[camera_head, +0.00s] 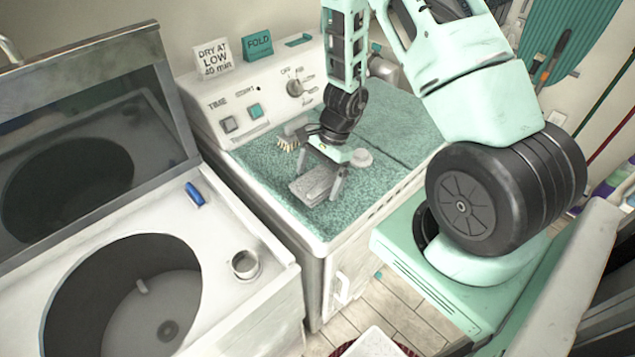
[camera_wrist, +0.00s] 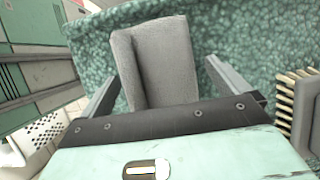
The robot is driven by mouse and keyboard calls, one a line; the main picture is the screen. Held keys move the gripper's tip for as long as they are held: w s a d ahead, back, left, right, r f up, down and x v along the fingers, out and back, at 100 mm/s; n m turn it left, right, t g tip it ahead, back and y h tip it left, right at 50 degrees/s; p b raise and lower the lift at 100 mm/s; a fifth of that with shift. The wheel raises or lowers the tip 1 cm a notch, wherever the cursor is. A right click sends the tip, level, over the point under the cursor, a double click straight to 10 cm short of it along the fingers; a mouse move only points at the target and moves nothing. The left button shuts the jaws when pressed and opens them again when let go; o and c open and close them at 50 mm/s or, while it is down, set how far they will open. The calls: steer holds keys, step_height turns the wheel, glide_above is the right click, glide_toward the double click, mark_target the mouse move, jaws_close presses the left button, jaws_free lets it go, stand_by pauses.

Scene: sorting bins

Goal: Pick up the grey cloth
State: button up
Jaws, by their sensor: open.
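The grey cloth (camera_head: 316,184) lies folded on the teal mat (camera_head: 275,178) on top of the dryer. In the wrist view the cloth (camera_wrist: 165,60) lies between my two finger lines, nearer the left finger. My gripper (camera_head: 322,184) is over the cloth, pointing down, with its fingers apart on either side of it. In the wrist view my gripper (camera_wrist: 160,80) is open and holds nothing. The near end of the cloth is hidden behind the gripper body there. I cannot tell how far the fingertips are above the mat.
A brush (camera_head: 290,138) lies behind the gripper; its bristles (camera_wrist: 285,100) show at right in the wrist view. A pale round object (camera_head: 361,158) sits right of the gripper. The dryer's control panel (camera_head: 262,90) rises behind. An open washer (camera_head: 225,295) stands at left with a metal cup (camera_head: 245,265).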

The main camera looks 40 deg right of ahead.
mark_target(319, 179)
steer(key=shift+c, duration=0.3)
steer(key=c, duration=1)
steer(key=shift+r, duration=0.1)
step_height(319, 179, up, 10)
steer(key=shift+f+b, duration=0.1)
steer(key=shift+b, duration=0.5)
steer(key=shift+o, duration=0.7)
